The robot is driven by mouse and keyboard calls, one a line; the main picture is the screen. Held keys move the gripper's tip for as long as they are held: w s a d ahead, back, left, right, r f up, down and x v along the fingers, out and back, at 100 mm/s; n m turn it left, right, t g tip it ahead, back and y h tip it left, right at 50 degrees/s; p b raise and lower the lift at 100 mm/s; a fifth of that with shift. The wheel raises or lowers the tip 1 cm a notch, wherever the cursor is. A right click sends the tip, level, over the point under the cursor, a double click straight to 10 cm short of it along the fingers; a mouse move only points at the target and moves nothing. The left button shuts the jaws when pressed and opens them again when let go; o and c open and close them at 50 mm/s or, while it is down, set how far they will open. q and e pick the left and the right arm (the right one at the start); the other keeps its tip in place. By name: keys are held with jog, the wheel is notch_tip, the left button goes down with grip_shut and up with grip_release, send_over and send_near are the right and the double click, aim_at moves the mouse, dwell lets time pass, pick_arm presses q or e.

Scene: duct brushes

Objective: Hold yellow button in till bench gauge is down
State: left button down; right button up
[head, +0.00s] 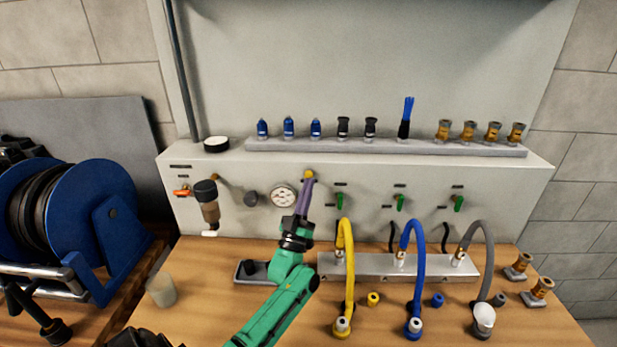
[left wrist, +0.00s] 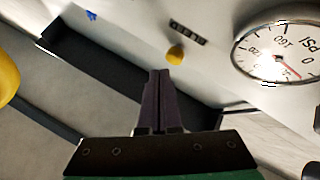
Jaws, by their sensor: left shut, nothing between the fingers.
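The yellow button (head: 309,174) is on the front panel of the bench, right of the round white bench gauge (head: 283,195). My left gripper (head: 307,186) is shut and empty, its purple fingers pointing at the panel just below the button. In the left wrist view the fingertips (left wrist: 158,74) are close to the yellow button (left wrist: 175,54); I cannot tell whether they touch it. The gauge (left wrist: 278,52) shows there partly cut off, marked PSI, with a red needle slanting to the lower right; its exact reading is unclear. My right gripper is not in view.
Green levers (head: 400,203) are to the right on the panel. A metal manifold (head: 380,268) with yellow, blue and grey hoses stands on the wooden bench. A blue hose reel (head: 100,215) is at left. Blue, black and brass fittings and a blue brush (head: 406,118) stand on the shelf.

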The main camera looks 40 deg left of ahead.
pick_arm(q)
jog(key=shift+w+a+b, duration=0.3)
jog(key=shift+w+b, duration=0.05)
jog(key=shift+w, duration=0.05)
jog(key=shift+w+a+b, duration=0.3)
jog(key=shift+w+b, duration=0.1)
jog(key=shift+b, duration=0.15)
dwell(0.7)
jog(key=shift+s, duration=0.1)
dwell(1.5)
jog(key=shift+s+d+p, duration=0.55)
jog(key=shift+s+p, duration=0.15)
